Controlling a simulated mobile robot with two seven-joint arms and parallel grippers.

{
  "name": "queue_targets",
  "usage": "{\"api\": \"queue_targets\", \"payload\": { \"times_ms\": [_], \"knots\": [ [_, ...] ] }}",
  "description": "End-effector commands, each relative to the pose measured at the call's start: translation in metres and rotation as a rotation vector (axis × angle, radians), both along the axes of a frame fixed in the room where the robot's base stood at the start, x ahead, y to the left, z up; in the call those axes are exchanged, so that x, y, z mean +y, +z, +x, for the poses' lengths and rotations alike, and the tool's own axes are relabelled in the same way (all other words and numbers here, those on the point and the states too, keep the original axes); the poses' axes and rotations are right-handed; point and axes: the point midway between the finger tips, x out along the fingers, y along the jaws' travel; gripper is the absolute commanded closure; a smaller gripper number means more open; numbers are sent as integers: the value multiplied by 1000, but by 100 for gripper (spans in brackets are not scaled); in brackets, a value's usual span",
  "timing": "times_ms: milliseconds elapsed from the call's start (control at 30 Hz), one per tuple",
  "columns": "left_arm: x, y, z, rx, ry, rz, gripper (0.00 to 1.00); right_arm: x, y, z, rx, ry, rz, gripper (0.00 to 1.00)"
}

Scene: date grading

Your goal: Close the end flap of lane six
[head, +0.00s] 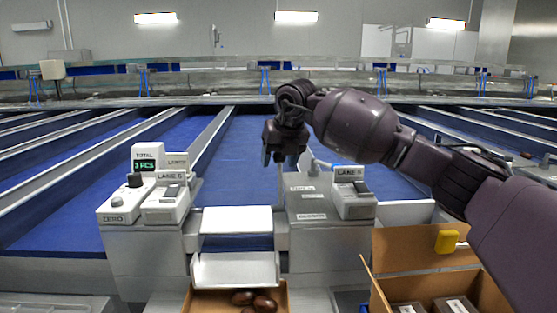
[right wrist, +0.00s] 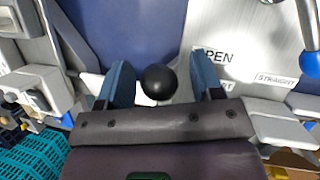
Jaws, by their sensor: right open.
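My right gripper (head: 285,158) is over the grey housing at the right side of the lane mouth. In the right wrist view its two blue fingers (right wrist: 162,80) stand apart, with a black ball knob (right wrist: 158,82) between them; I cannot tell whether either finger touches it. A plate beside the knob (right wrist: 225,65) reads "PEN", its first letter hidden, and "STRAIGHT". In the head view a thin rod (head: 280,182) shows below the gripper. At the lane's end are a white panel (head: 237,220) and a white chute (head: 235,270) below it. My left gripper is not in view.
Control boxes stand left (head: 168,203) and right (head: 352,197) of the lane mouth. Below the chute a cardboard box (head: 205,300) holds dark dates (head: 264,303). Another cardboard box (head: 420,283) stands at right.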

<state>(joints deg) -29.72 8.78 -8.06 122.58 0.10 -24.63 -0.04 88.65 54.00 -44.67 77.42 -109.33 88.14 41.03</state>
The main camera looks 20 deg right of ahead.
Motion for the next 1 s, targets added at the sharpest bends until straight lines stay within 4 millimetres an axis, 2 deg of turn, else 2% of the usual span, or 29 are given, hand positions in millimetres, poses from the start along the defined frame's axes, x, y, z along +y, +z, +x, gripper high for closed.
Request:
{"api": "queue_targets", "payload": {
  "times_ms": [167,567,1000],
  "knots": [
    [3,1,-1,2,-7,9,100,0,2,0,-2,0,0,40],
    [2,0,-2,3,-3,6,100,0,1,0,-1,0,0,99],
    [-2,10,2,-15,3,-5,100,-6,7,-4,-44,0,-12,100]
  ]
}}
